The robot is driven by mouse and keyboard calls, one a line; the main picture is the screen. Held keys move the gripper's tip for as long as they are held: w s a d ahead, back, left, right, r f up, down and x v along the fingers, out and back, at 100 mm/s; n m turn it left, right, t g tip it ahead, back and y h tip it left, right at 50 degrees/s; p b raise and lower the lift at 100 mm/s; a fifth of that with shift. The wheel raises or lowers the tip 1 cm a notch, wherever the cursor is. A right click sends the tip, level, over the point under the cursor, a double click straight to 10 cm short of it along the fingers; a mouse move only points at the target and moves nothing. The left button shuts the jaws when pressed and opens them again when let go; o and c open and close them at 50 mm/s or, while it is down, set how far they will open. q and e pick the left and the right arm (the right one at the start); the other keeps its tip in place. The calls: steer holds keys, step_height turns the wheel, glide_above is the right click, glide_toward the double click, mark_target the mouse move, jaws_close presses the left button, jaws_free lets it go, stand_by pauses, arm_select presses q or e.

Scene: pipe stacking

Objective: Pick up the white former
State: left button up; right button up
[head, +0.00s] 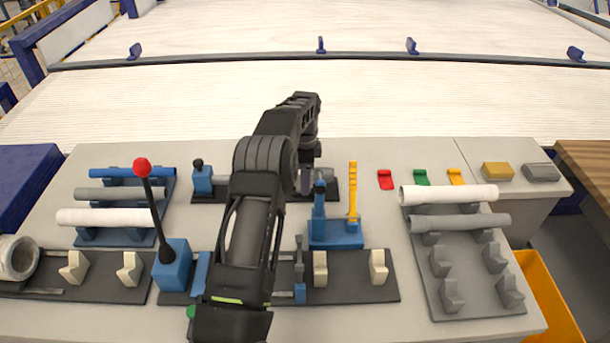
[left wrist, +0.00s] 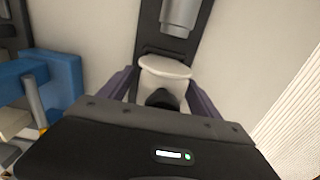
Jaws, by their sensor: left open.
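The white former (left wrist: 165,68) shows in the left wrist view as a pale, round-topped piece with a dark part in front of it. It stands in a black fixture, just below a grey cylinder (left wrist: 179,14). My left gripper (left wrist: 164,90) is open, with one purple finger on each side of the former. I cannot tell whether the fingers touch it. In the head view my left gripper (head: 306,181) is over the black fixture (head: 331,192) at the middle of the bench. My arm hides the former there. My right gripper is not in view.
A blue stand with a yellow upright (head: 353,190) is close to the right of my arm. A red-knobbed lever (head: 142,168) stands to the left. Pipes lie on a blue rack (head: 165,190) at left and a grey rack (head: 465,300) at right. Some bench between them is clear.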

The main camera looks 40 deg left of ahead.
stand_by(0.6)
arm_select(q)
jaws_close()
stand_by(0.6)
